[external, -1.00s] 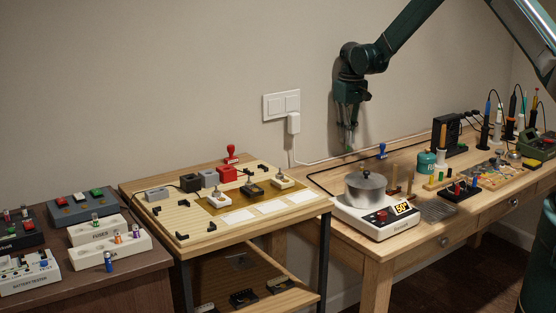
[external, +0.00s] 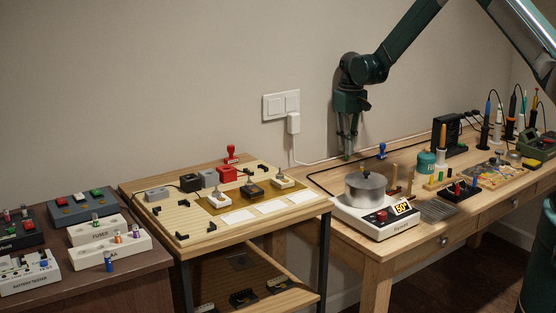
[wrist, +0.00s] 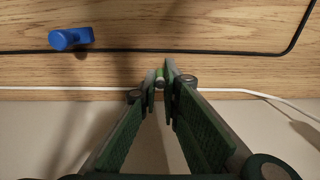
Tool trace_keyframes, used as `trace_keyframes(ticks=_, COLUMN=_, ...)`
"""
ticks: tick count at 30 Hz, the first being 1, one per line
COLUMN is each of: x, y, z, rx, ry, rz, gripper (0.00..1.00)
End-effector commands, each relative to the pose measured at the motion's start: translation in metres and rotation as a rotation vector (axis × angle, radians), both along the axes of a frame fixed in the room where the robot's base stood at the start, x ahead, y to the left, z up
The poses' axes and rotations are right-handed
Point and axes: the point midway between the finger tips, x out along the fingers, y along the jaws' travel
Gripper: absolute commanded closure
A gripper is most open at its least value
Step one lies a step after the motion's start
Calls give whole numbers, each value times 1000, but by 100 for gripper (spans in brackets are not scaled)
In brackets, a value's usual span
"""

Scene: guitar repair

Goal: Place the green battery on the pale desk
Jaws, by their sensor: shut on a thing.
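My gripper (external: 347,150) is shut on the small green battery (wrist: 160,77), which shows between the fingertips in the wrist view. In the external view my gripper points down at the back edge of the pale wooden desk (external: 345,261), near the wall. The battery is low over the desk's back strip, and I cannot tell whether it touches the surface. The fingers (wrist: 160,80) hide much of it.
A blue stamp (external: 382,150) stands right of my gripper; it also shows in the wrist view (wrist: 71,39). A black cord (wrist: 230,53) and a white cable (wrist: 60,88) run along the desk's back. A pot (external: 365,188) sits in front on a hot plate.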

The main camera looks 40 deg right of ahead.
Motion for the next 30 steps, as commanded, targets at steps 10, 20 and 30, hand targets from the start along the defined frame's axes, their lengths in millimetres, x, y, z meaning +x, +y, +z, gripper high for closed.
trace_keyframes(ticks=10, x=0, y=0, z=-3, rx=0, ry=0, rz=0, gripper=78)
trace_keyframes(ticks=20, x=0, y=0, z=-2, rx=0, ry=0, rz=0, gripper=78)
trace_keyframes(ticks=30, x=0, y=0, z=15, rx=0, ry=0, rz=0, gripper=78)
